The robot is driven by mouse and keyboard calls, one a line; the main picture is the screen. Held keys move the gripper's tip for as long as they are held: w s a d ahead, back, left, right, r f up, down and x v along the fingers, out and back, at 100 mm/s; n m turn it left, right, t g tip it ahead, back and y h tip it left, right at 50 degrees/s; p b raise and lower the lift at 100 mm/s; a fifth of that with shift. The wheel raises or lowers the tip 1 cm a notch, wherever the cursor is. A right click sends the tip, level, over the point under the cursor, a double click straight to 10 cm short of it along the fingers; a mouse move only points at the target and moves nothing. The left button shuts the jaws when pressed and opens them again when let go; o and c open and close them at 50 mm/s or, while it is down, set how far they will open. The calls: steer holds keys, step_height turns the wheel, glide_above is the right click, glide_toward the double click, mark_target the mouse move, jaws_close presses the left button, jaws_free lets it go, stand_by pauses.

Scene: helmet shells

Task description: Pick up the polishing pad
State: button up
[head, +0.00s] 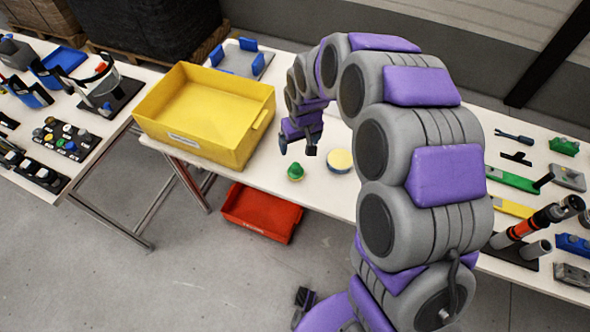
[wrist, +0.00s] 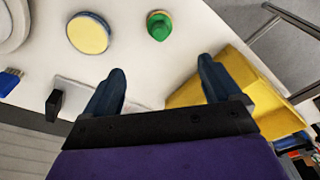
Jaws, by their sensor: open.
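A round pad with a pale yellow face and a blue rim (head: 339,160), which looks like the polishing pad, lies flat on the white table. It also shows at the upper left of the wrist view (wrist: 89,34). My gripper (head: 297,149) is open and empty above the table, to the left of the pad in the head view. In the wrist view its two dark blue fingers (wrist: 160,80) stand wide apart with nothing between them. A small green knob-like piece (head: 295,172) on a yellowish base sits left of the pad; it also shows in the wrist view (wrist: 159,25).
A yellow bin (head: 205,115) stands at the table's left end, empty. A grey plate with blue blocks (head: 240,60) lies behind it. A red bin (head: 262,212) is on the floor below. Tools, including an orange-and-black one (head: 535,222), fill the right side.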

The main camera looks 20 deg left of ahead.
mark_target(296, 165)
steer(key=f, duration=0.4)
steer(key=w+a+f+b, duration=0.1)
steer(key=f, duration=0.3)
steer(key=a+f+b, duration=0.1)
steer(key=f, duration=0.3)
steer(key=shift+w, duration=0.25)
steer(key=shift+w+f+b, duration=0.15)
steer(key=shift+f+b, duration=0.35)
steer(key=shift+f, duration=1.05)
steer(key=shift+w+f+b, duration=0.1)
steer(key=shift+f+b, duration=0.4)
steer(key=shift+f, duration=1)
steer(key=shift+r, duration=0.1)
steer(key=c, duration=1.2)
steer(key=shift+c, duration=0.2)
steer(key=shift+r, duration=0.1)
